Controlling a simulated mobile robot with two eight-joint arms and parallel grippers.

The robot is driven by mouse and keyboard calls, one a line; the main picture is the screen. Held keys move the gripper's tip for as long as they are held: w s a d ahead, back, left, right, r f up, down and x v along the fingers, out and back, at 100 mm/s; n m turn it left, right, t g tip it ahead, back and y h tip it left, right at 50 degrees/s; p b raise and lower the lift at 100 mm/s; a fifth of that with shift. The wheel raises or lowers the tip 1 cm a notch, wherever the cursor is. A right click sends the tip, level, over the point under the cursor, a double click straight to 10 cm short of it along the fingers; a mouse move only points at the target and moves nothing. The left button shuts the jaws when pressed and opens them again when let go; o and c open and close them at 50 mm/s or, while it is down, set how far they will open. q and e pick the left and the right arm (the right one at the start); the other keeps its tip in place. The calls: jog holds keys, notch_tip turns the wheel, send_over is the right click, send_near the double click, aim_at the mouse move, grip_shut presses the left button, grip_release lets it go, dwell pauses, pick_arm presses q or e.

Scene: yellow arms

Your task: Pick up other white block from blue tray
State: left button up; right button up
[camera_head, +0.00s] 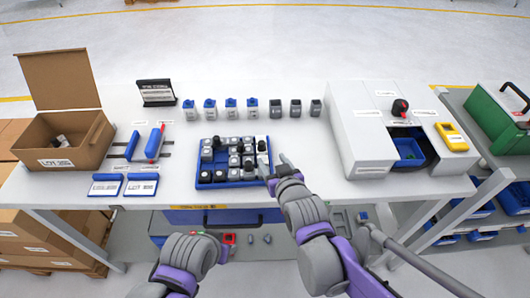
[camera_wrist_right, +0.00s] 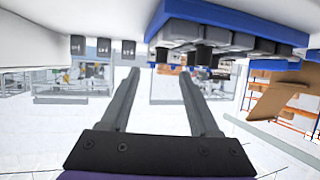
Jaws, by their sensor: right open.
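The blue tray (camera_head: 228,185) lies on the white table near its front edge, holding several small light blocks and dark round-topped pieces. A white block (camera_head: 261,141) is at its far right corner, and another pale block (camera_head: 263,171) is near its right edge. My right gripper (camera_head: 278,169) is beside the tray's right edge, open and empty. In the right wrist view the open fingers (camera_wrist_right: 160,82) show below the blue tray (camera_wrist_right: 185,28), with nothing between them.
Behind the tray stand several blue-and-white items (camera_head: 231,107) and grey blocks (camera_head: 275,108) in a row. A cardboard box (camera_head: 64,159) is at the left. A white housing (camera_head: 352,135) with a blue bin (camera_head: 408,149) is at the right. Bare table lies between tray and housing.

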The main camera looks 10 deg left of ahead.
aim_at(263, 147)
jog(key=x, duration=0.8)
jog(key=shift+w+a, duration=0.15)
jog(key=shift+a, duration=0.15)
jog(key=shift+c, duration=0.4)
grip_shut()
